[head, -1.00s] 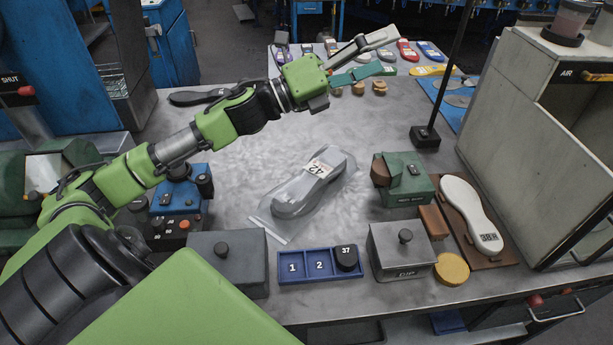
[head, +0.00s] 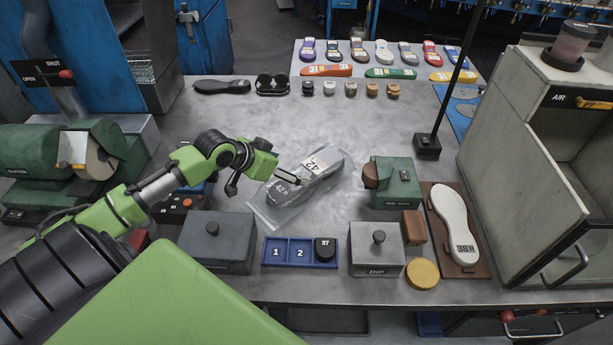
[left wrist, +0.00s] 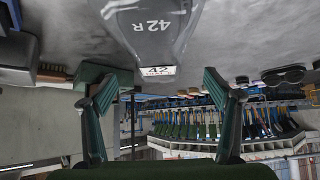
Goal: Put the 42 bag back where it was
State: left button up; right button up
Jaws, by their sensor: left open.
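The 42 bag (head: 318,172) is a clear plastic bag around a grey sole-shaped piece, with a white label reading 42. It lies flat in the middle of the bench and also shows, marked 42 R, at the top of the left wrist view (left wrist: 160,40). My left gripper (head: 265,186) is at the bag's left side, its jaws spread and empty. One finger overlaps the bag in the head view; I cannot tell if it touches. Both open fingers show in the left wrist view (left wrist: 161,88). My right gripper is not in view.
A blue tray (head: 288,262) marked 1 and 2 holds a black 37 piece. A DIP box (head: 376,262), a green heel block (head: 400,190) and a 38 sole board (head: 466,262) stand to the right. Coloured soles stand on the back mat (head: 335,55).

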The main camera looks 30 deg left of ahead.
aim_at(306, 173)
pick_arm(q)
jog(key=x, duration=0.4)
jog(key=shift+w+d, duration=0.1)
jog(key=shift+d, duration=0.1)
jog(key=shift+w+d+f+p, duration=0.1)
jog(key=shift+w+f+p, duration=0.15)
jog(key=shift+p, duration=0.05)
jog(key=shift+w+d+f, duration=0.1)
jog(key=shift+w+f, duration=0.1)
jog(key=shift+f, duration=0.05)
jog(key=p+x, duration=0.1)
jog(key=x, duration=0.2)
jog(key=shift+d+f, duration=0.2)
jog(key=shift+w+d+f+p, duration=0.1)
jog(key=shift+w+f+p, duration=0.25)
jog(key=shift+f, duration=0.1)
jog(key=c, duration=1.4)
jog(key=shift+r, duration=0.15)
jog(key=c, duration=0.4)
jog(key=shift+r, duration=0.1)
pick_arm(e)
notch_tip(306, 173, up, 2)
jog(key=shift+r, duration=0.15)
